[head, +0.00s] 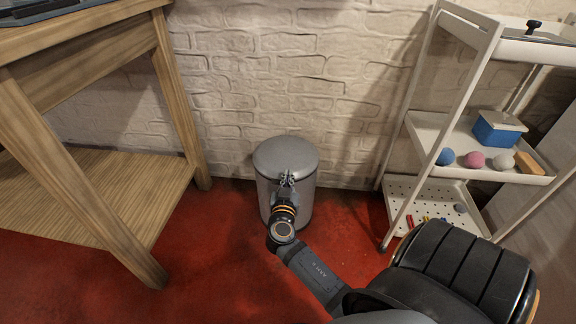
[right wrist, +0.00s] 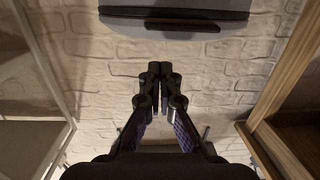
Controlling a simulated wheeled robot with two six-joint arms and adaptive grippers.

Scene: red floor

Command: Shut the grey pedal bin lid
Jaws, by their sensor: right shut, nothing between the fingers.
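The grey pedal bin (head: 299,203) stands upright on the red floor against the wall. Its round grey lid (head: 280,152) lies level over the top in the head view and looks down on the body. My right gripper (head: 287,179) is shut and empty at the front edge of the lid, hiding part of the bin's front. In the right wrist view the shut fingertips (right wrist: 160,68) point toward the grey bin (right wrist: 180,45), which has a dark band along its edge. I cannot tell whether the fingers touch the bin. My left gripper is out of view.
A wooden table (head: 120,180) with a low shelf stands left of the bin. A white shelf cart (head: 440,130) stands to the right, holding a blue box (head: 498,129) and several small balls. Red floor (head: 215,250) is clear in front. The brick wall (head: 270,60) is close behind.

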